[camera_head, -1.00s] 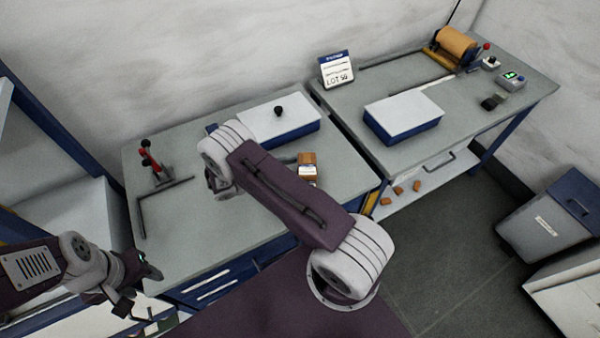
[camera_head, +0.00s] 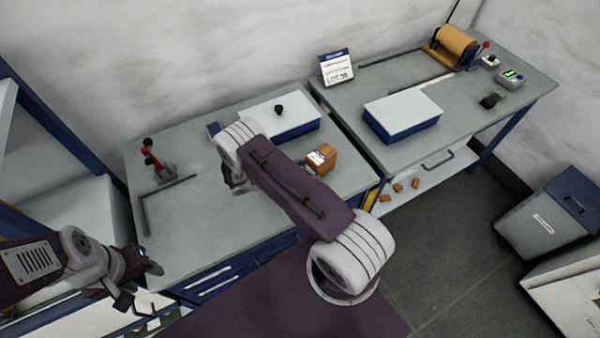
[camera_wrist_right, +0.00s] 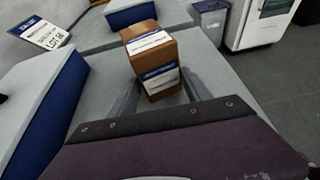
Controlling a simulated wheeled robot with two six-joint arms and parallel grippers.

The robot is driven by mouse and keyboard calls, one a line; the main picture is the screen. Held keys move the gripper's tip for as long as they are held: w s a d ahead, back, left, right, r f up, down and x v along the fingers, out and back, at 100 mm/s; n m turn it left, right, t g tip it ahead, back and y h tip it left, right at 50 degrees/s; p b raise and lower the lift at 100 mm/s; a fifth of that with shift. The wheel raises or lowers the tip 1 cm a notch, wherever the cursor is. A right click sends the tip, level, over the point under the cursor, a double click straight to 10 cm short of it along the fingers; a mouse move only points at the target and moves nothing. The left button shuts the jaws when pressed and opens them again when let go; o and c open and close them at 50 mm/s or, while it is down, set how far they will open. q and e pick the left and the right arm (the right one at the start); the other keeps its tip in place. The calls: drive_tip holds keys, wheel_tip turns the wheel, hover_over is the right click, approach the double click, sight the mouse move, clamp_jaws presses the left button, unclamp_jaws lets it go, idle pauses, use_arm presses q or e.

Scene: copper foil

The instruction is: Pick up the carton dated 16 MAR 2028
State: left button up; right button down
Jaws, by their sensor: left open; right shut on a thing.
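A brown carton (camera_head: 323,159) with white labels shows beside my right arm, over the right part of the left bench. It also shows in the right wrist view (camera_wrist_right: 152,62), between the two fingers of my right gripper (camera_wrist_right: 160,92), which is shut on it. The labels have a blue band; their print is too small to read a date. My left gripper (camera_head: 140,284) is open and empty, low at the left, by the left bench's front edge.
The left bench (camera_head: 190,235) bears a blue box with a white lid (camera_head: 283,112) and a red-handled tool (camera_head: 152,160). The right bench (camera_head: 455,125) bears another lidded box (camera_head: 402,115), a lot sign (camera_head: 337,68) and a brown roll (camera_head: 456,45). A bin (camera_head: 548,215) stands at the right.

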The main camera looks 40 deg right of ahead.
sight(310, 162)
idle(0.4)
drive_tip(key=shift+r, duration=0.55)
wheel_tip(310, 162, up, 3)
drive_tip(key=shift+r+b, duration=0.15)
drive_tip(key=shift+b, duration=0.25)
drive_tip(key=s+a+r, duration=0.3)
drive_tip(key=s+r, duration=0.3)
drive_tip(key=s, duration=0.5)
drive_tip(key=shift+s+r+b, duration=0.2)
drive_tip(key=shift+r+b, duration=0.15)
drive_tip(key=shift+b, duration=0.05)
